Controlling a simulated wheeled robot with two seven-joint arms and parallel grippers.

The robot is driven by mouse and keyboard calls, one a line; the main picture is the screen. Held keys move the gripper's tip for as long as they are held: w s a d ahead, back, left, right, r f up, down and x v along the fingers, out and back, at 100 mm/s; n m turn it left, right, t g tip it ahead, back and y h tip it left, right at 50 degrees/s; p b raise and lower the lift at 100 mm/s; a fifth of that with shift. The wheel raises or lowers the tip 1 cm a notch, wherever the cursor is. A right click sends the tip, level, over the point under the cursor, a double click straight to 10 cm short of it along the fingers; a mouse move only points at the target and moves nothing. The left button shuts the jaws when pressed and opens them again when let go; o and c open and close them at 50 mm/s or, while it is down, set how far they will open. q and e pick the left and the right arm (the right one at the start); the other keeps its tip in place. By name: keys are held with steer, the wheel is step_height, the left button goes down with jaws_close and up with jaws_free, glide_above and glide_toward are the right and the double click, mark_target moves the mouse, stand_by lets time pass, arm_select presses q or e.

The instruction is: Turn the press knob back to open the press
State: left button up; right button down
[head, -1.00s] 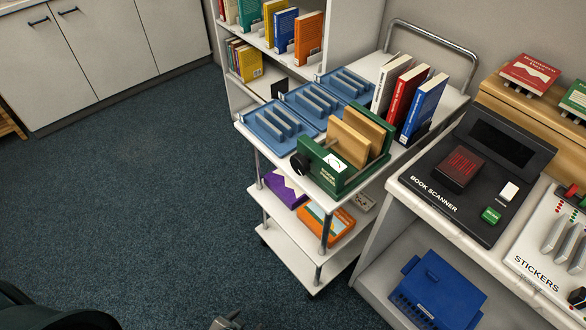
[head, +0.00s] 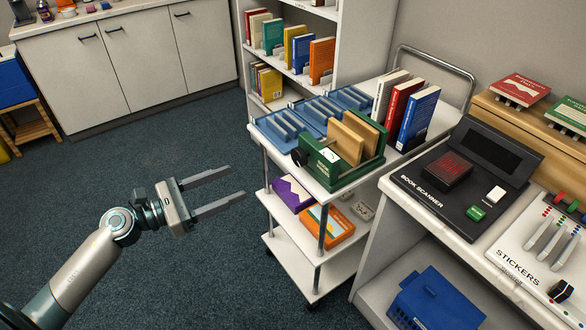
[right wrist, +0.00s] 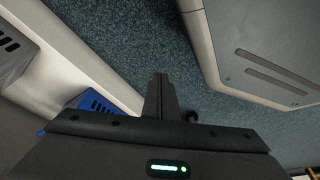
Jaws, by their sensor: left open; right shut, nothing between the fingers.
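The press is a green frame (head: 325,168) with two wooden boards (head: 352,138) standing in it, on the top shelf of the white cart. Its black knob (head: 299,157) is on the left end, facing my left arm. No book shows between the boards that I can make out. My left gripper (head: 238,182) is open and empty, over the floor to the left of the cart, clearly apart from the knob. My right gripper (right wrist: 160,80) is shut and empty in the right wrist view, pointing over the carpet; it is not in the head view.
Blue racks (head: 318,112) stand behind the press, and upright books (head: 405,105) stand at the cart's back right. The counter with the book scanner (head: 455,180) is on the right. Carpet (head: 190,260) left of the cart is clear.

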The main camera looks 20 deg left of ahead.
arm_select(q)
steer(key=shift+w, duration=0.1)
arm_select(e)
steer(key=shift+w, duration=0.1)
steer(key=shift+r, duration=0.1)
arm_select(q)
steer(key=p, duration=0.5)
glide_toward(296, 158)
steer(key=x, duration=0.6)
steer(key=shift+w+d+r, duration=0.1)
steer(key=shift+w+d, duration=0.05)
steer(key=shift+w, duration=0.15)
steer(key=shift+x, duration=0.85)
arm_select(e)
steer(key=w+a+r+t+y, duration=0.1)
steer(key=w+a+r+t, duration=0.3)
steer(key=a, duration=0.1)
steer(key=shift+a+n, duration=0.2)
steer(key=shift+n, duration=0.1)
arm_select(q)
steer(key=shift+c, duration=0.7)
steer(key=c, duration=0.9)
